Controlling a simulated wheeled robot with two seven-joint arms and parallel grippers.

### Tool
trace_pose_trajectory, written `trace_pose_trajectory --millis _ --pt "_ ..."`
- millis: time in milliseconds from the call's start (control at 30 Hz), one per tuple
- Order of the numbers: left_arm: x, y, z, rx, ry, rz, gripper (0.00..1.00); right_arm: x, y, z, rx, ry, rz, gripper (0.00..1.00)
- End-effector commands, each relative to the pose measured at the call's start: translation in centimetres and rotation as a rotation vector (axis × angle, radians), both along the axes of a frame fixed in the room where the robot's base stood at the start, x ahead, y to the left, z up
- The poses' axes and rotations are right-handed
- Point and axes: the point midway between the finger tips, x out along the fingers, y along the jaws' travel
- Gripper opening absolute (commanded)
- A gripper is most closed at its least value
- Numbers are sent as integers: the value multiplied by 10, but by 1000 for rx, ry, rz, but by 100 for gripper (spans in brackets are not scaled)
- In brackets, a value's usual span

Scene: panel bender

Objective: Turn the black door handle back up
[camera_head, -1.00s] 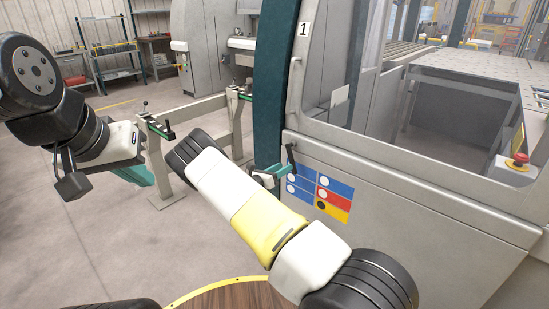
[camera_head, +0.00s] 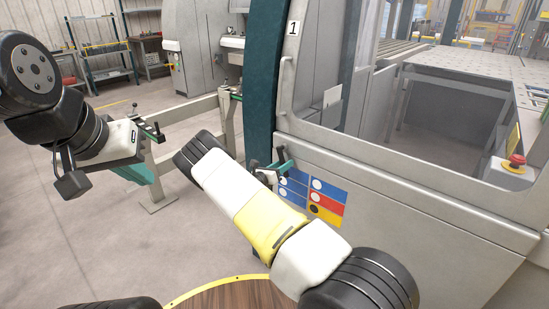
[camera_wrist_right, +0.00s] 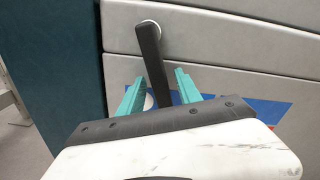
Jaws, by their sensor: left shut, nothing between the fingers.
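The black door handle (camera_wrist_right: 152,60) is a flat bar on the grey machine door panel. In the right wrist view it hangs down from a round pivot at its top, slightly tilted. My right gripper (camera_wrist_right: 161,90) is open, with one teal finger on each side of the handle's lower part. I see a gap on both sides; the lower end is hidden behind the gripper body. In the head view the right gripper (camera_head: 278,171) is against the door by the handle (camera_head: 281,155), which is partly covered. My left gripper (camera_head: 149,178) is shut and empty, away at the left.
Coloured label stickers (camera_head: 326,201) are on the panel right of the gripper. A teal post (camera_head: 265,80) stands just left of the door. A red emergency button (camera_head: 516,160) is far right. A grey frame (camera_head: 190,112) stands behind my left gripper. Open floor lies at left.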

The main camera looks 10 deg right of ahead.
Motion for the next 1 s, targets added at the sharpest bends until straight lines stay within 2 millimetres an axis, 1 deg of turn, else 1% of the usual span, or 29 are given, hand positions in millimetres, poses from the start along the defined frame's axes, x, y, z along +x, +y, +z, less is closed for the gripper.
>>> trace_pose_trajectory --millis 33,100,200,1000 --pt "0 0 0 0 0 0 0 0 0 0 0 0 0 30" --pt "0 0 0 0 0 0 0 0 0 0 0 0 0 16" --pt "0 0 0 0 0 0 0 0 0 0 0 0 0 0" --pt "0 0 0 0 0 0 0 0 0 0 1 1 0 0"
